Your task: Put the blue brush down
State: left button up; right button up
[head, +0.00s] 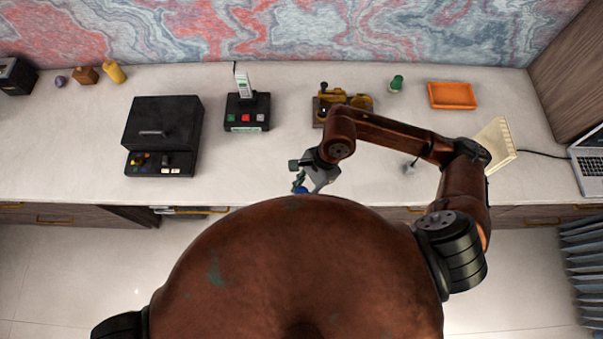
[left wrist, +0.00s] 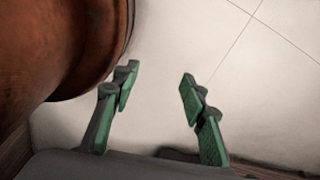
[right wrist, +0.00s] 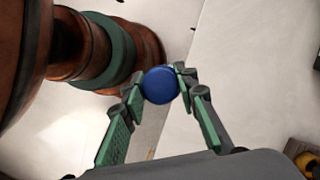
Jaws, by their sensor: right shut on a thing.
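The blue brush (right wrist: 160,85) is between the fingertips of my right gripper (right wrist: 159,88), which is shut on it. In the right wrist view only its round blue end shows. In the head view a bit of the blue brush (head: 300,189) shows at the tip of my right gripper (head: 303,182), near the front edge of the desk (head: 255,185). My body hides the lower part there, and I cannot tell whether the brush touches anything. My left gripper (left wrist: 157,95) is open and empty over the floor; it is not seen in the head view.
A black box device (head: 163,125) and a black unit with an upright handset (head: 246,112) stand left. A brass device (head: 340,103), a green object (head: 396,83) and an orange tray (head: 452,95) lie behind my right arm. A notepad (head: 497,143) and laptop (head: 588,160) are right.

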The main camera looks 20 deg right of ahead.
jog(key=shift+w+f, duration=0.1)
jog(key=shift+w, duration=0.1)
jog(key=w+d+f, duration=0.1)
jog(key=w+f, duration=0.3)
jog(key=w+d+f+p, duration=0.1)
jog(key=w+f, duration=0.3)
jog(key=w+d+f+p, duration=0.1)
jog(key=w+f, duration=0.3)
jog(key=w, duration=0.1)
jog(key=shift+d, duration=0.3)
jog(key=shift+s+f, duration=0.1)
jog(key=shift+f, duration=0.25)
pick_arm(q)
jog(key=r, duration=0.1)
jog(key=w+r, duration=0.1)
jog(key=shift+a+r, duration=0.2)
jog(key=shift+r, duration=0.1)
pick_arm(e)
jog(key=shift+f, duration=0.1)
